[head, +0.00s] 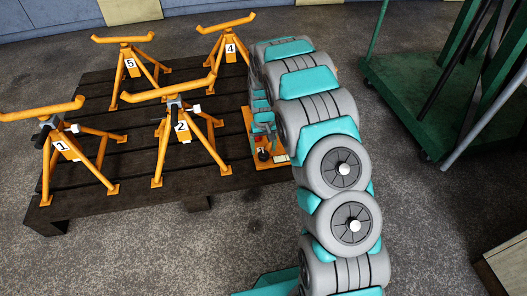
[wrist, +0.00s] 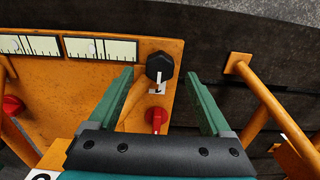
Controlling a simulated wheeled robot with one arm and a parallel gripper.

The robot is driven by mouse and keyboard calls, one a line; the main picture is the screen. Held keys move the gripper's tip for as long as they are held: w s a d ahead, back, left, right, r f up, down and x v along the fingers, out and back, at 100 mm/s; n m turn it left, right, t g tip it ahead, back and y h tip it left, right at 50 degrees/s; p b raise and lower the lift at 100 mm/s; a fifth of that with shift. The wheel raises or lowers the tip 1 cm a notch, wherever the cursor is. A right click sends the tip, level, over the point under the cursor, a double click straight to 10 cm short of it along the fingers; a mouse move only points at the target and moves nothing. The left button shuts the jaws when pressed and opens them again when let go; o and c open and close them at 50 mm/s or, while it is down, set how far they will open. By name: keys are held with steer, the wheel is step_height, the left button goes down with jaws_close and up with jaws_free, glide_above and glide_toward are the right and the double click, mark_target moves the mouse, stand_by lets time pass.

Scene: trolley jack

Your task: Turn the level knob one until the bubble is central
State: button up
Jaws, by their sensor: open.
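In the wrist view, a black knob (wrist: 160,66) with a white pointer stands on an orange panel (wrist: 75,80). A small, partly hidden label lies just below it. My gripper (wrist: 160,76) is open, with one green finger on each side of the knob, apart from it. A red knob (wrist: 156,117) sits nearer, between the fingers. Two pale scaled level strips, one at the right (wrist: 101,48) and one at the left (wrist: 27,45), lie left of the black knob. In the head view my arm mostly hides the orange device (head: 272,163).
Orange stands numbered 1 (head: 62,146), 2 (head: 181,126), 4 (head: 230,49) and 5 (head: 130,63) stand on a dark slatted pallet (head: 215,160). An orange stand leg (wrist: 262,95) rises close right of my gripper. A green trolley (head: 420,100) with poles stands at right.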

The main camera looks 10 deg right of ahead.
mark_target(264, 157)
steer(key=shift+f, duration=1.3)
jaws_close()
steer(key=shift+m, duration=0.4)
steer(key=m, duration=0.3)
steer(key=shift+m, duration=2.5)
jaws_free()
